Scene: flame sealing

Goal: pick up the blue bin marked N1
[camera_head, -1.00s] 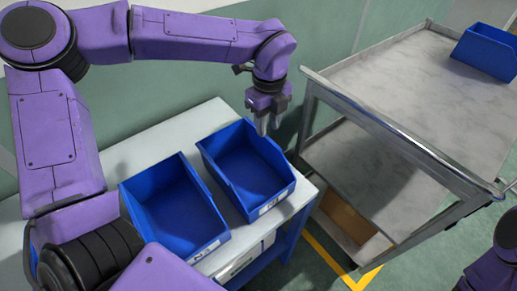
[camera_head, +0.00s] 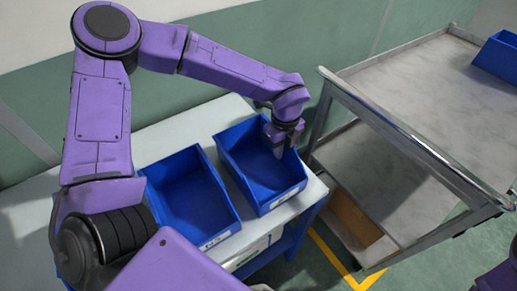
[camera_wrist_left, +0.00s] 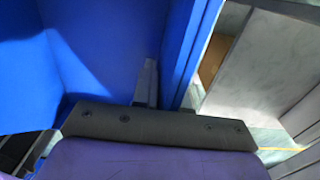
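Two open blue bins stand side by side on a white table: a left bin (camera_head: 190,205) and a right bin (camera_head: 262,185). Each has a small white front label, too small to read, so I cannot tell which is N1. My left gripper (camera_head: 279,150) points down at the right bin's far right corner, its visible fingertip inside the bin. In the left wrist view, finger parts (camera_wrist_left: 147,85) stand beside the blue bin wall (camera_wrist_left: 190,50). Whether a finger is behind that wall is hidden, so its grip is unclear. My right gripper is out of view.
A grey metal cart (camera_head: 425,90) stands right of the table, with another blue bin (camera_head: 498,58) at its top right. Most of the cart's top is clear. The wall is close behind the table. A yellow line (camera_head: 335,262) marks the floor.

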